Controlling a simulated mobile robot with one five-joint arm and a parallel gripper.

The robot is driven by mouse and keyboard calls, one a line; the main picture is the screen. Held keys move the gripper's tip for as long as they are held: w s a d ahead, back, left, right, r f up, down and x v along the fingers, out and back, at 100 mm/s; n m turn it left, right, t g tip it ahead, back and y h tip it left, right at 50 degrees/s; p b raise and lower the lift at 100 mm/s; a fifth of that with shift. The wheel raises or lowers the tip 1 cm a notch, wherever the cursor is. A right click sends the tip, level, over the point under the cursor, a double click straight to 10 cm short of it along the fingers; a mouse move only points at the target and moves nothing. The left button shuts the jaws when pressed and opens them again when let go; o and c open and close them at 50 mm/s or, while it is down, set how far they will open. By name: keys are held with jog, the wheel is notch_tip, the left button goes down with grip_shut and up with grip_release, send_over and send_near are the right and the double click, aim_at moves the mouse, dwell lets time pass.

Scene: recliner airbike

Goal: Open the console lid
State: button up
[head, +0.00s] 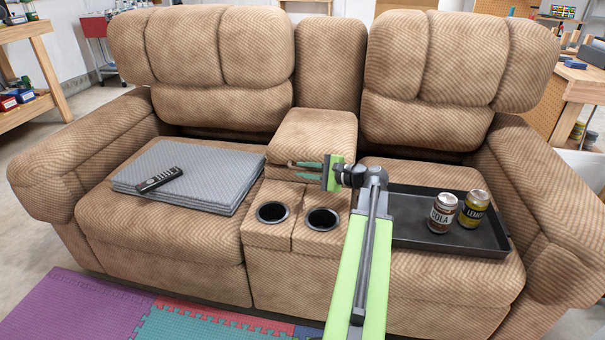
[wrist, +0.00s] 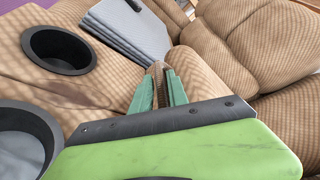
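The console lid (head: 314,132) is a tan padded block in the middle of the recliner, behind two cup holders. It lies down or nearly so; a slight lift cannot be ruled out. My gripper (head: 298,168) is at its front edge, reaching in from the right. In the wrist view, the green fingers of my gripper (wrist: 158,82) stand close together on both sides of a narrow brown tab (wrist: 157,72) and appear shut on it. The fingertips' exact contact is partly hidden.
Two dark cup holders (head: 272,212) (head: 322,219) sit in front of the lid. A folded grey blanket (head: 205,180) with a remote (head: 160,179) lies on the left seat. A black tray (head: 410,228) with two cans (head: 443,213) (head: 473,209) is on the right seat.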

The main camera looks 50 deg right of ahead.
grip_shut()
jog(key=shift+s, duration=0.1)
dwell(1.2)
